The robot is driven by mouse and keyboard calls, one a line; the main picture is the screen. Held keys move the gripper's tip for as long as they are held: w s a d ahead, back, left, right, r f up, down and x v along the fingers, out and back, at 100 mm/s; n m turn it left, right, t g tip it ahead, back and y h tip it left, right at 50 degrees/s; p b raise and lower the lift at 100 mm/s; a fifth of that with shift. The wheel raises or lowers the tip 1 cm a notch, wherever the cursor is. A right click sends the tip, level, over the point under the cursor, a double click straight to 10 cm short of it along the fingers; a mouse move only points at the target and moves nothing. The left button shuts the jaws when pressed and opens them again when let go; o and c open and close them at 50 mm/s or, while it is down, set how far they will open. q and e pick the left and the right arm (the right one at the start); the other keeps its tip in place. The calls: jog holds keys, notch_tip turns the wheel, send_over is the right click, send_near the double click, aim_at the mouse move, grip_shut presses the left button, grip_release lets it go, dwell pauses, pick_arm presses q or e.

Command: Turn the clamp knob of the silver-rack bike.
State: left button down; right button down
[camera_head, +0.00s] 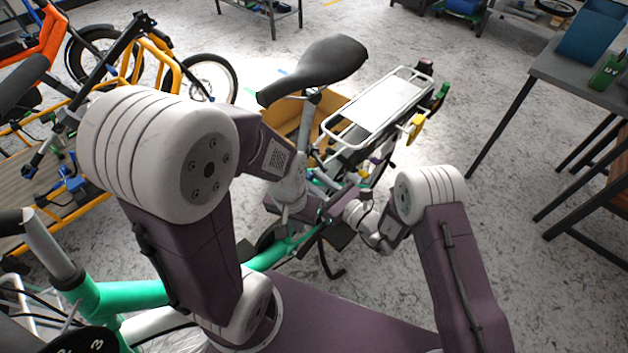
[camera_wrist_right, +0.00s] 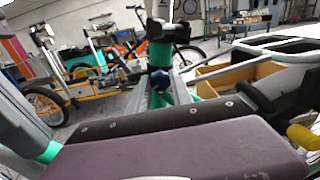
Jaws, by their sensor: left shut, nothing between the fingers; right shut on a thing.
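The silver-rack bike has a teal frame (camera_head: 125,295), a black saddle (camera_head: 315,68) and a silver rear rack (camera_head: 380,105). In the right wrist view, the dark blue clamp knob (camera_wrist_right: 159,79) sits on the teal seat tube below the black collar, straight ahead of my right gripper. My right gripper (camera_head: 316,201) reaches in from the right to the seat tube under the saddle and is shut on the knob; its fingertips are hard to make out. My left gripper (camera_head: 284,218) is shut and empty, just left of the seat tube. The knob is hidden in the head view.
An orange cargo bike (camera_head: 35,55) with a yellow frame stands at the left. A wooden box (camera_head: 335,100) lies behind the seat post. A grey table (camera_head: 560,75) with a blue bin (camera_head: 590,38) stands at the right. The floor between rack and table is clear.

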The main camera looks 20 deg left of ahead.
jog(key=m+p, duration=0.1)
jog(key=m, duration=0.2)
jog(key=shift+m+p, duration=0.5)
jog(key=shift+m, duration=1.1)
jog(key=c, duration=1.1)
grip_release()
jog(key=shift+c, duration=0.2)
jog(key=p+v, duration=0.2)
jog(key=v, duration=0.7)
